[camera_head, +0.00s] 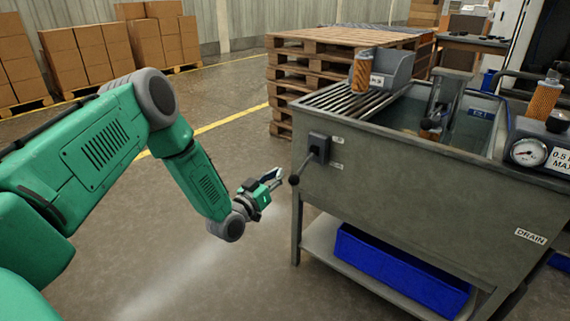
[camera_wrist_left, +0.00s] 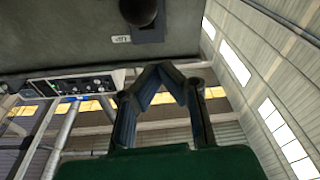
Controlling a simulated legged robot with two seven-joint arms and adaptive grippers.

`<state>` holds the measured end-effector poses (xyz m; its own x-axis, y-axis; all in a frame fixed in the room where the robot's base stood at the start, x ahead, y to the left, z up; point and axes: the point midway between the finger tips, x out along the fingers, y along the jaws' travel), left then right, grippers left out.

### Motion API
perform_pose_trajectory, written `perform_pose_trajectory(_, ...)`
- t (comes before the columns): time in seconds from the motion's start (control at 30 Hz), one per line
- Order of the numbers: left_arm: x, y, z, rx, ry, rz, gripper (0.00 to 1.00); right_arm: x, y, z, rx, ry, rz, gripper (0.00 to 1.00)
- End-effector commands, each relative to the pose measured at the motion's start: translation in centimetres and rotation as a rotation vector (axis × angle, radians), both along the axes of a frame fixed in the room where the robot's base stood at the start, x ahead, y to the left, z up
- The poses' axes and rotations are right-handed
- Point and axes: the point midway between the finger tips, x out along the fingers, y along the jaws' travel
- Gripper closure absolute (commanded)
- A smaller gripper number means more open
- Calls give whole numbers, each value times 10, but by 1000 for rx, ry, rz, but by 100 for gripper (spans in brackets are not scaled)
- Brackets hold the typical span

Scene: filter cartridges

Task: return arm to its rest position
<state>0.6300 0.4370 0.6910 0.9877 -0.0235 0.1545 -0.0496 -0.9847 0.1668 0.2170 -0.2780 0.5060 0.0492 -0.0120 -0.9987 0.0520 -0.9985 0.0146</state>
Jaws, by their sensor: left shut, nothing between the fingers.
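My left gripper (camera_head: 272,177) hangs at the end of my green left arm, left of the metal wash basin (camera_head: 405,175) and below its rim. It is close to the lever switch (camera_head: 318,148) on the basin's side; whether it touches the lever's dark knob I cannot tell. In the left wrist view my left gripper's fingertips (camera_wrist_left: 163,69) meet with nothing between them. The knob (camera_wrist_left: 138,10) shows just beyond the fingertips, at the top edge. My right gripper is not in view.
An orange filter cartridge (camera_head: 361,74) stands on the basin's roller rack (camera_head: 350,98). Another cartridge (camera_head: 543,100) is at the right by a pressure gauge (camera_head: 530,152). A blue bin (camera_head: 400,270) sits on the lower shelf. Pallets (camera_head: 290,75) stand behind. The floor left of the basin is clear.

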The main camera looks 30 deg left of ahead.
Motion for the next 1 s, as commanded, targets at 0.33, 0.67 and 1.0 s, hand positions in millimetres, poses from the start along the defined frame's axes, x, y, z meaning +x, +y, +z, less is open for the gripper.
perform_pose_trajectory(0.33,-42,0,-10,0,-3,0,100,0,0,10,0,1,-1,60)
perform_pose_trajectory(0.67,-47,-17,-20,-11,69,-24,100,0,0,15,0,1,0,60)
perform_pose_trajectory(1.0,-189,-156,-110,25,902,-190,100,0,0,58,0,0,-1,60)
